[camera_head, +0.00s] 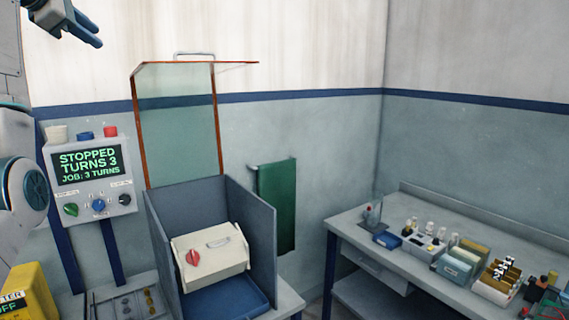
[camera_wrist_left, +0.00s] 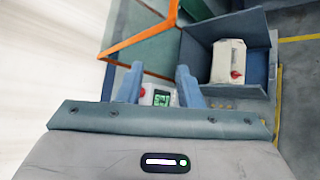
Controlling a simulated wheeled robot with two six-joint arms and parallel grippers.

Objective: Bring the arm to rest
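My left gripper (camera_head: 88,36) is raised at the top left of the head view, high above the bench and empty. In the left wrist view its two blue fingers (camera_wrist_left: 158,78) stand apart with nothing between them. Below and beyond it, a control panel (camera_head: 91,170) reads "STOPPED TURNS 3, JOB: 3 TURNS". It also shows in the wrist view (camera_wrist_left: 158,96), between the fingers. A cream box with a red knob (camera_head: 210,255) sits inside a grey-walled booth (camera_head: 258,240). My right gripper is out of sight.
A clear orange-framed screen (camera_head: 178,125) stands raised above the booth. A yellow box (camera_head: 28,290) is at the lower left. A green towel (camera_head: 276,205) hangs on the wall. A side table (camera_head: 350,225) at the right holds racks and small bottles. The air around the left gripper looks clear.

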